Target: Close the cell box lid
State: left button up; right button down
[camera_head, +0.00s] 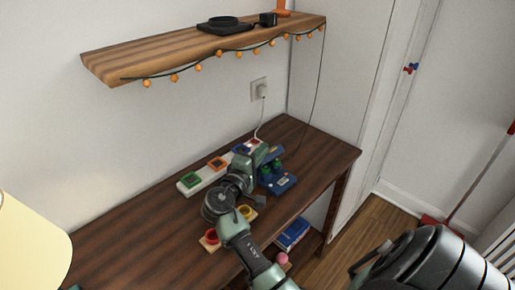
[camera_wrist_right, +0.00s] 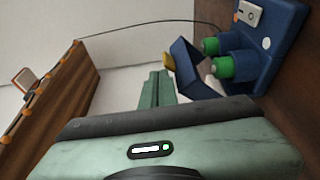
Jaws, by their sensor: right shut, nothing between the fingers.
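The cell box (camera_head: 284,184) is a small blue box on the dark wooden table, just right of my right gripper (camera_head: 262,152). In the wrist view the box (camera_wrist_right: 270,45) is at upper right, with two green cells (camera_wrist_right: 224,67) in it. Its blue lid (camera_wrist_right: 190,88) stands open at an angle and has a yellow tab (camera_wrist_right: 168,61). My right gripper (camera_wrist_right: 156,88) is shut and empty, beside the outer side of the lid. I cannot tell whether the fingers touch the lid. My left gripper is not in view.
A white power strip (camera_head: 190,187) with coloured sockets lies behind my right arm. A red ring (camera_head: 211,236) and a yellow ring (camera_head: 247,212) on wooden bases are near the front edge. A wooden shelf (camera_head: 130,66) hangs above. The table's left part is clear.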

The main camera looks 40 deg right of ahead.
jog(key=shift+s+f, duration=0.45)
jog(key=shift+s, duration=0.4)
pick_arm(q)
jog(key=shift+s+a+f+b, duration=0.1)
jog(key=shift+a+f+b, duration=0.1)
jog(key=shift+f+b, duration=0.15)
pick_arm(e)
jog(key=shift+s+f, duration=0.55)
jog(key=shift+s, duration=0.15)
jog(key=shift+d, duration=0.1)
